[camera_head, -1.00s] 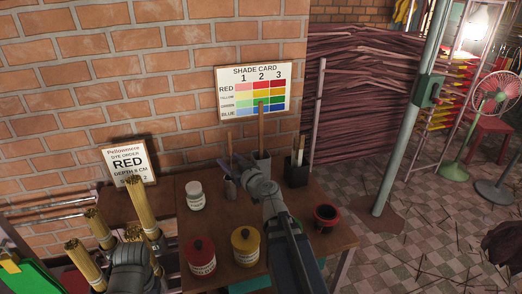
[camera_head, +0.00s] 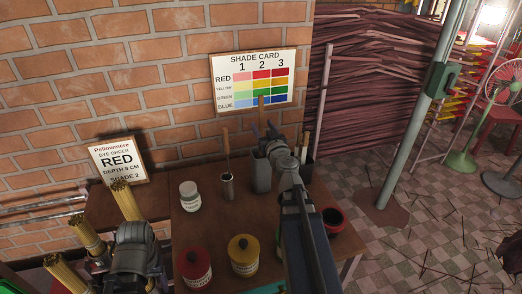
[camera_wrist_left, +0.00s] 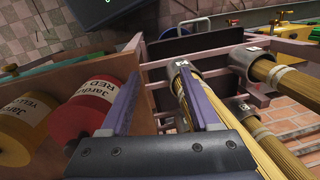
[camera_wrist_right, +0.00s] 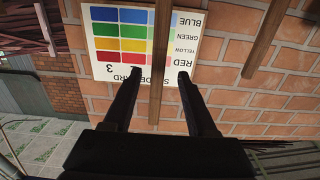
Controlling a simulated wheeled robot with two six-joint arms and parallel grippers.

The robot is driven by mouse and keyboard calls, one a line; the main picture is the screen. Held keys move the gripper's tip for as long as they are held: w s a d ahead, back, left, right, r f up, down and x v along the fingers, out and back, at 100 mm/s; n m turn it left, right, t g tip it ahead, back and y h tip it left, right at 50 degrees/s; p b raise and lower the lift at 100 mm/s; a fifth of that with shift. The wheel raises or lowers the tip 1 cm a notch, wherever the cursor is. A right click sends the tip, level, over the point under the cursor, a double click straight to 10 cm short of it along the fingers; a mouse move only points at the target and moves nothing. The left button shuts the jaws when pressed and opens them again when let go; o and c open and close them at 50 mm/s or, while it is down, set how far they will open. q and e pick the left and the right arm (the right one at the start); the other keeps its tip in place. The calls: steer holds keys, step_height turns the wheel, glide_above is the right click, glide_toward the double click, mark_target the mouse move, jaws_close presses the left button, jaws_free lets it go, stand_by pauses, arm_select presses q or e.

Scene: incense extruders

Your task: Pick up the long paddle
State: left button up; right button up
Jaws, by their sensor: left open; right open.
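The long paddle, a wooden stick (camera_head: 261,106), stands upright in a tall grey container (camera_head: 262,175) on the table. My right gripper (camera_head: 265,134) is open close to its handle. In the right wrist view, the upside-down handle (camera_wrist_right: 159,50) runs between the two open fingers (camera_wrist_right: 157,74); no clear contact shows. A shorter wooden paddle (camera_head: 226,142) stands in a small metal cup (camera_head: 228,186) to the left and also shows in the right wrist view (camera_wrist_right: 262,35). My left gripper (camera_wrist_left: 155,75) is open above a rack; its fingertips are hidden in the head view.
A black holder (camera_head: 308,172) with sticks stands right of the grey container. A white jar (camera_head: 189,196), red jar (camera_head: 196,268), yellow jar (camera_head: 243,256) and dark red bowl (camera_head: 333,218) share the table. Incense bundles (camera_head: 126,200) stand at left. The shade card (camera_head: 252,80) hangs behind.

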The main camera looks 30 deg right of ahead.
steer(key=x, duration=0.6)
steer(key=shift+w+d+f, duration=0.1)
steer(key=shift+w+d, duration=0.1)
steer(key=shift+w, duration=0.05)
jaws_close()
stand_by(0.3)
